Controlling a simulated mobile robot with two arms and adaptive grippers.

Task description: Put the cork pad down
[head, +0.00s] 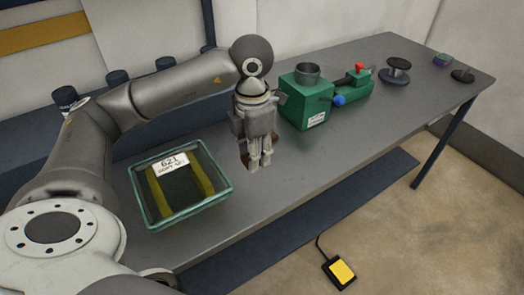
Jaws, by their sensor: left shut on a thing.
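My left gripper (260,160) points down over the grey workbench (330,170), between the tray and the green machine. It is shut on a brown piece, seemingly the cork pad (245,159). Only small brown edges of the pad show at the fingers; the rest is hidden behind the gripper. I cannot tell whether the pad touches the bench. My right gripper is not in view.
A green-rimmed tray (228,190) with yellow strips and a label stands left of the gripper. The green machine (308,103) with a blue knob is close on its right. A black spool (396,70) stands farther along. A yellow pedal (341,271) lies on the floor.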

